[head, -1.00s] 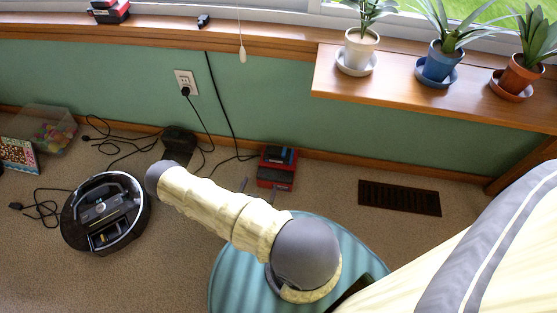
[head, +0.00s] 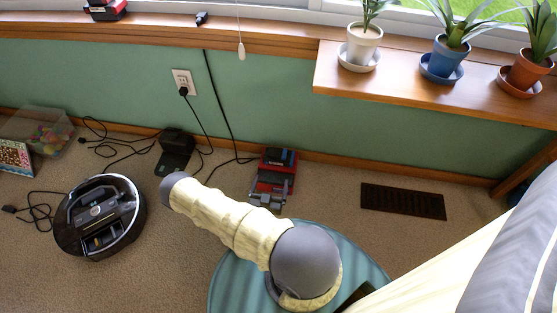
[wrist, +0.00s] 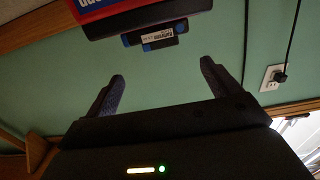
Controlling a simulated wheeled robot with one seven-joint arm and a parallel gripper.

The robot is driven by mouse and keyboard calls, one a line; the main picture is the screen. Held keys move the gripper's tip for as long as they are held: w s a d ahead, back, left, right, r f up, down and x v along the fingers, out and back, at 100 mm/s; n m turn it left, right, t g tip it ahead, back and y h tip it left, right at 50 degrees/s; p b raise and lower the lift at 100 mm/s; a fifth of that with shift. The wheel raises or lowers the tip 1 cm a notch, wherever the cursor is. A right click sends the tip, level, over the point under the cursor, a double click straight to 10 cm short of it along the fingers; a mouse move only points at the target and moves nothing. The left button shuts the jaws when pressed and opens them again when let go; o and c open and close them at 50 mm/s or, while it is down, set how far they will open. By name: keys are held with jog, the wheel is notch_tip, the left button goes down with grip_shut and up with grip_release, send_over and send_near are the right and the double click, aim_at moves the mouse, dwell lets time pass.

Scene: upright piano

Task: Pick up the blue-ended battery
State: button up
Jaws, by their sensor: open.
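The battery (head: 281,156) is dark with blue at its ends. In the head view it sits on top of a red and black charger-like box (head: 265,177) on the floor by the wall. In the wrist view the battery (wrist: 155,37) shows its label and blue ends, in front of the red box (wrist: 98,8). My gripper (head: 270,184) is open and empty in front of the box, overlapping its near part in the head view. In the wrist view the gripper (wrist: 162,70) has its two fingers apart, pointing at the battery with a gap to it.
A round robot vacuum (head: 99,216) stands on the carpet at left, near a black dock (head: 174,155) and loose cables. A floor vent (head: 403,201) lies at right. The green wall (head: 330,125) is close behind the box. Potted plants stand on the shelf (head: 400,93) above.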

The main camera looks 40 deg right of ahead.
aim_at(276, 157)
jog(key=b+x, duration=0.2)
jog(key=x, duration=0.4)
jog(key=shift+f, duration=0.15)
jog(key=shift+w+d, duration=0.2)
jog(key=shift+w, duration=0.05)
jog(key=shift+d, duration=0.1)
jog(key=b+x, duration=0.1)
jog(key=x, duration=0.1)
jog(key=b+x, duration=0.1)
jog(key=x, duration=0.2)
jog(key=shift+w+r+b, duration=0.15)
jog(key=shift+r+b, duration=0.1)
jog(key=shift+b, duration=0.05)
jog(key=shift+r, duration=0.1)
jog(key=c, duration=1.4)
